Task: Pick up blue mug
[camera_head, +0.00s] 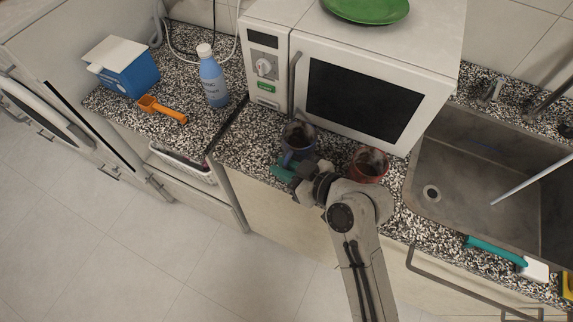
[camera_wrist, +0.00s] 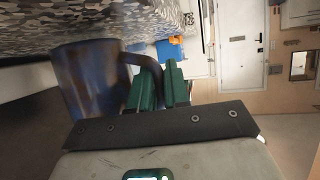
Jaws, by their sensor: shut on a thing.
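The blue mug (camera_head: 298,135) stands on the speckled counter in front of the microwave, in the head view. In the wrist view the mug (camera_wrist: 88,80) fills the left side, dark blue and worn, with its handle towards my gripper. My gripper (camera_wrist: 160,84) has green fingers and is shut on the mug's handle. In the head view my gripper (camera_head: 290,168) is at the near side of the mug, by the counter's front edge. The exact hold of the fingertips is partly hidden. I cannot tell whether the mug's base touches the counter.
A red mug (camera_head: 368,164) stands just right of the blue mug, near my arm. The microwave (camera_head: 400,130) is close behind both. The sink (camera_head: 432,172) is to the right. A blue bottle (camera_head: 213,80), an orange scoop (camera_head: 162,109) and a blue box (camera_head: 128,75) are left.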

